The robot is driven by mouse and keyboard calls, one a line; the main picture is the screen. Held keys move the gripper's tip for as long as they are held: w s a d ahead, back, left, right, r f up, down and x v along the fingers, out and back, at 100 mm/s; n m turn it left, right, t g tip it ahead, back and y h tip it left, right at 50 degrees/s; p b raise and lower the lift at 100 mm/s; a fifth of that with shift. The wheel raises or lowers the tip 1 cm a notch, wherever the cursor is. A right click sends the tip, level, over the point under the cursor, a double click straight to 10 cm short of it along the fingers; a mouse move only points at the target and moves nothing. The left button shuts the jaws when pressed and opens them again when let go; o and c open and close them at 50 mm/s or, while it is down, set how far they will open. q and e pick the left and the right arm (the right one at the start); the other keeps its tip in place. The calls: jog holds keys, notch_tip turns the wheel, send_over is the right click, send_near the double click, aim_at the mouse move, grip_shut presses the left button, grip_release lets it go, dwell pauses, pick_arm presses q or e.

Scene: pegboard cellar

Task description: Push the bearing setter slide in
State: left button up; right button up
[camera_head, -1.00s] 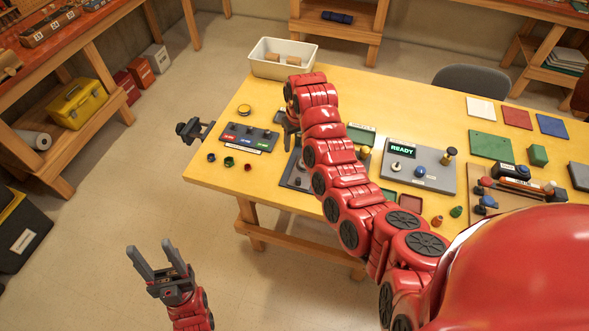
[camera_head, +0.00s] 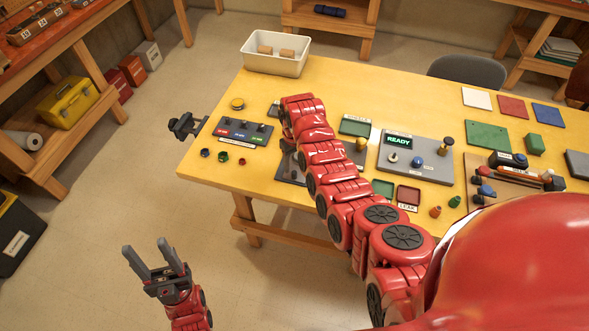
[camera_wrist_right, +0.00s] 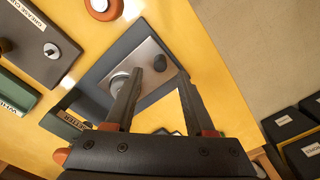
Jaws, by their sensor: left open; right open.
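The bearing setter is a dark grey plate (camera_wrist_right: 122,45) on the yellow table, with a metal piece (camera_wrist_right: 146,54), a round metal boss (camera_wrist_right: 119,83) and a black knob (camera_wrist_right: 160,62). Its label, partly readable as "SETTER", shows in the right wrist view. In the head view my right arm mostly hides the setter (camera_head: 287,172). My right gripper (camera_wrist_right: 160,78) is open above the setter, its fingers on either side of the metal piece; contact cannot be told. My left gripper (camera_head: 146,247) is open and empty over the floor, off the table's front left.
A panel with knobs and coloured labels (camera_head: 240,131) lies left of the setter. A grey READY console (camera_head: 430,168) stands to the right. A white bin (camera_head: 275,62) is at the back left. A black clamp-like part (camera_head: 186,125) juts from the table's left edge.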

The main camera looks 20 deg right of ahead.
aim_at(294, 172)
jog(key=shift+f, duration=2.15)
grip_shut()
